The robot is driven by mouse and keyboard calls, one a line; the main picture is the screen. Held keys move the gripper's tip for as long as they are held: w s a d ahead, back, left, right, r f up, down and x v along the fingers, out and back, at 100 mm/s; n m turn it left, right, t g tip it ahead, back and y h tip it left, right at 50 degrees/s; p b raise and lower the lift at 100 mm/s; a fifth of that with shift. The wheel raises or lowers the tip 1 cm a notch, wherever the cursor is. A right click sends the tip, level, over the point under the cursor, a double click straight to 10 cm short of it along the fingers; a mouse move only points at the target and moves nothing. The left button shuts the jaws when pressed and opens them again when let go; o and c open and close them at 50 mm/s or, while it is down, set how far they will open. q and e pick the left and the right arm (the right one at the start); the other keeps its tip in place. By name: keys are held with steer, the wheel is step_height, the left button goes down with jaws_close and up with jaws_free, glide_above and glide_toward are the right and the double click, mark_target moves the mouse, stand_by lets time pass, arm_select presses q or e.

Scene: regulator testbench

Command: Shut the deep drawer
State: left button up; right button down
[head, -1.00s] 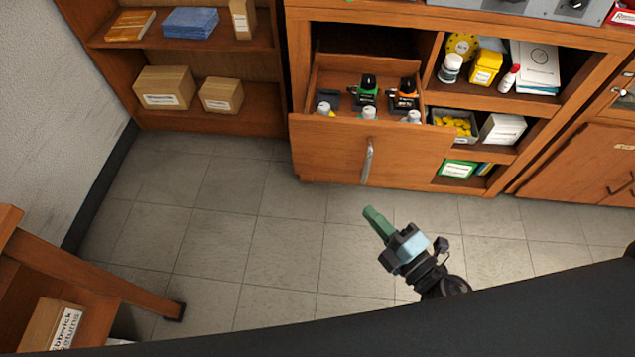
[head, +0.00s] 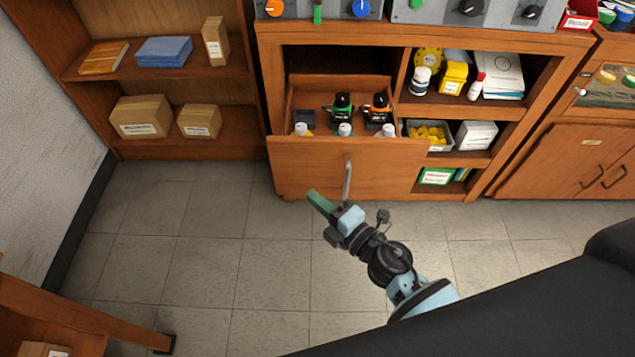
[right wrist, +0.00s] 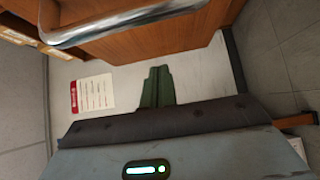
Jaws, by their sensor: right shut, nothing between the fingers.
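The deep drawer (head: 310,168) stands pulled out of the wooden cabinet in the head view. Its front carries an upright metal bar handle (head: 347,181). Bottles with green, orange and white caps stand inside it. My right gripper (head: 317,200) has green fingers and is shut and empty. In the head view it appears just below and left of the handle; I cannot tell whether it touches the drawer. In the right wrist view the shut fingers (right wrist: 157,87) point toward the wooden drawer front (right wrist: 150,45), with the metal handle (right wrist: 125,22) across the top. My left gripper is not in view.
Open shelves (head: 465,115) with bottles and boxes lie right of the drawer. A shelf unit with cardboard boxes (head: 141,117) stands at the left. A wooden table leg (head: 90,312) is at lower left. The tiled floor (head: 190,225) before the drawer is clear.

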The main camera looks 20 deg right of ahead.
mark_target(304, 174)
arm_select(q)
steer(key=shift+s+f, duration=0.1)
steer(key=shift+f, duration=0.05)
arm_select(e)
steer(key=shift+w+d, duration=0.25)
steer(key=shift+w, duration=0.8)
steer(key=shift+w+d, duration=0.25)
steer(key=shift+w, duration=0.75)
